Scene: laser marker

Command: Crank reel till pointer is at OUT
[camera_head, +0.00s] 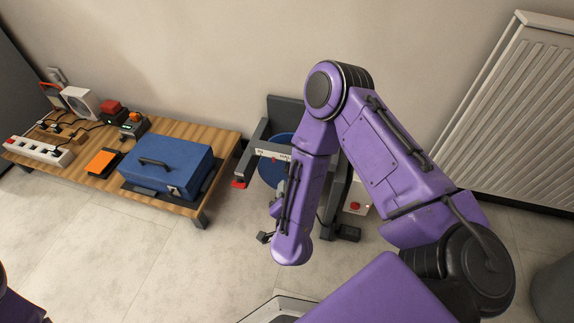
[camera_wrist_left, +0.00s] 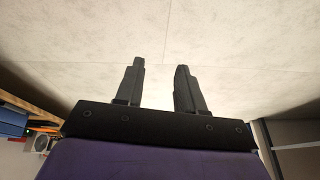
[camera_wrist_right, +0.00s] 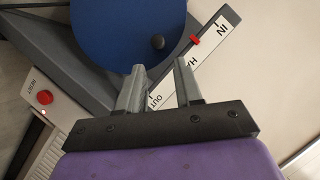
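The reel has a blue disc (camera_head: 273,173) in a dark grey frame (camera_head: 287,107), partly hidden behind my right arm in the head view. In the right wrist view the disc (camera_wrist_right: 115,28) carries a small dark knob (camera_wrist_right: 157,42). A white scale (camera_wrist_right: 209,47) reads IN, a partly covered HA label, and OUT. The red pointer (camera_wrist_right: 195,41) stands between IN and HA. My right gripper (camera_wrist_right: 157,70) is open, with the knob just beyond its fingertips and between them in the picture; contact cannot be told. My left gripper (camera_wrist_left: 159,66) is open and empty above the floor.
A low slatted wooden table (camera_head: 205,135) at the left holds a blue case (camera_head: 165,165), an orange-topped box (camera_head: 104,162), a power strip (camera_head: 38,152) and other devices. A grey box with a red reset button (camera_wrist_right: 45,97) adjoins the reel. A radiator (camera_head: 515,115) is at the right.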

